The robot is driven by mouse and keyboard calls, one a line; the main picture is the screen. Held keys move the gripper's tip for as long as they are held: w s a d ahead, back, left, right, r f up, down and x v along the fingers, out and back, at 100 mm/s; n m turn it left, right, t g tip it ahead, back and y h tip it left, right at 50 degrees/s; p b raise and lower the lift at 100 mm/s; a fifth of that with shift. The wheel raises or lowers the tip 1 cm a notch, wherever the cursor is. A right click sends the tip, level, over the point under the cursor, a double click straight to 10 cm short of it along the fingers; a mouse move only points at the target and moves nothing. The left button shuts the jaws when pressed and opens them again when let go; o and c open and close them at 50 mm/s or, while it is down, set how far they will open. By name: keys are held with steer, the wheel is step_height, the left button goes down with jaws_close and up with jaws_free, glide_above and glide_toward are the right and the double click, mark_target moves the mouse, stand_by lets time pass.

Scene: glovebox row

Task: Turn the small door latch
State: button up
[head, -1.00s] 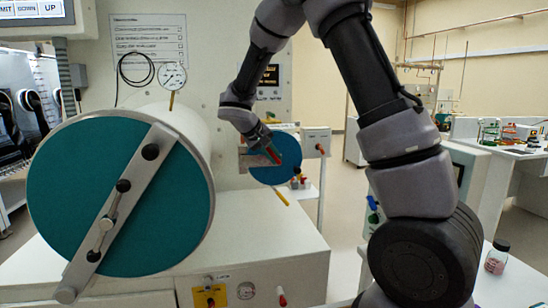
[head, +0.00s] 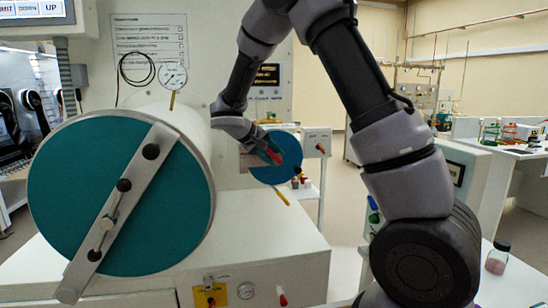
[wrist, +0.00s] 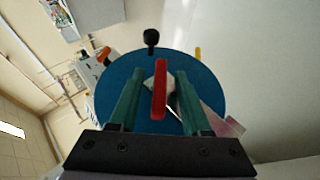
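The small door (head: 287,160) is a blue disc on the glovebox side, right of the large teal door. Its red latch handle (wrist: 159,90) stands upright in the wrist view, over the middle of the disc. My gripper (wrist: 159,88) has its two teal fingers apart, one on each side of the red handle, with a gap showing on both sides. In the head view my gripper (head: 268,150) is at the small door, and the red handle shows beside its tip. Whether the fingers are far enough forward to surround the handle fully is hard to tell.
The large teal door (head: 120,200) with a diagonal metal bar fills the left. A pressure gauge (head: 173,76) stands above it. A black knob (wrist: 151,38) and an orange piece sit at the disc's rim. A side table with a jar (head: 497,257) is at the right.

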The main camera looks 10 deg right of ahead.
steer(key=v, duration=1.1)
steer(key=shift+f, duration=0.1)
stand_by(0.4)
steer(key=s+d+r+m+y, duration=0.2)
steer(key=s+d+y, duration=0.1)
steer(key=s, duration=0.5)
steer(key=s+d+r+m+t+y, duration=0.1)
steer(key=s+d+r+m+y, duration=0.1)
steer(key=s, duration=0.7)
steer(key=s+d+r+m+t+y, duration=0.1)
steer(key=s+d+r+y, duration=0.3)
steer(key=s+d, duration=0.4)
steer(key=shift+s+r+m+y, duration=0.2)
steer(key=shift+s+m+y, duration=0.35)
steer(key=shift+y, duration=0.25)
steer(key=shift+w, duration=0.15)
